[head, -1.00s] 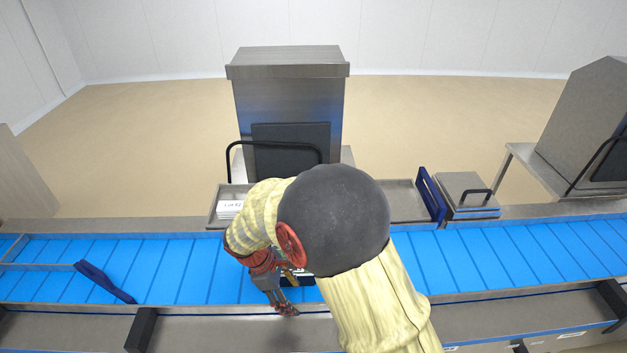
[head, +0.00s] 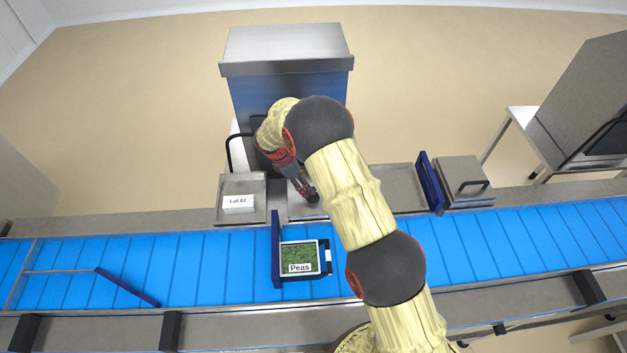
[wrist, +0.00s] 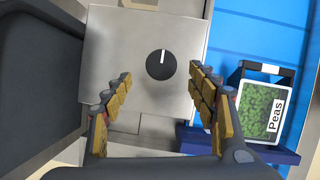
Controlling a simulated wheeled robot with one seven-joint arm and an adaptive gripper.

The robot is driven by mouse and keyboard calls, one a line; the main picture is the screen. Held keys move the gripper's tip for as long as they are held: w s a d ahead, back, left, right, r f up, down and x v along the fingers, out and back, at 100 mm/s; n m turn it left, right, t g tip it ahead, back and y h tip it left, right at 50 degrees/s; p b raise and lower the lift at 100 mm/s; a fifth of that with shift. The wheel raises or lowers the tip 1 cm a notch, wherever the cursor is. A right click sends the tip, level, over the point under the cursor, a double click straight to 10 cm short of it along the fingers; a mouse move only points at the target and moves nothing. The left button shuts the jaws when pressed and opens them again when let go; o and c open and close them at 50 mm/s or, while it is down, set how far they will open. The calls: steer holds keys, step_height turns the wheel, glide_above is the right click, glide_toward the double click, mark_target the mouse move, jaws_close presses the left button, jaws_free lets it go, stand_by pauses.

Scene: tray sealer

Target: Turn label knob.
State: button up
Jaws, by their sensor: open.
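The label knob (wrist: 160,64) is a round black dial with a white pointer line. It sits on a grey metal plate (wrist: 110,30) in the wrist view, and its pointer runs toward the top of the picture. My gripper (wrist: 158,82) is open, with one finger on each side of the knob and clear space between. It appears to be above the plate and not touching the knob. In the head view my gripper (head: 312,198) points down behind the conveyor, and the knob is hidden there by my arm.
A Peas tray (head: 298,258) sits on the blue conveyor (head: 200,262) against a dark blue bar (head: 276,235); the tray also shows in the wrist view (wrist: 262,112). A Lot 62 label stack (head: 238,203) lies in a metal tray on the left. A tall steel machine (head: 285,45) stands behind.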

steer(key=shift+p+x, duration=0.95)
steer(key=shift+x, duration=2.85)
steer(key=shift+s, duration=0.1)
steer(key=c, duration=1.1)
steer(key=shift+c, duration=0.4)
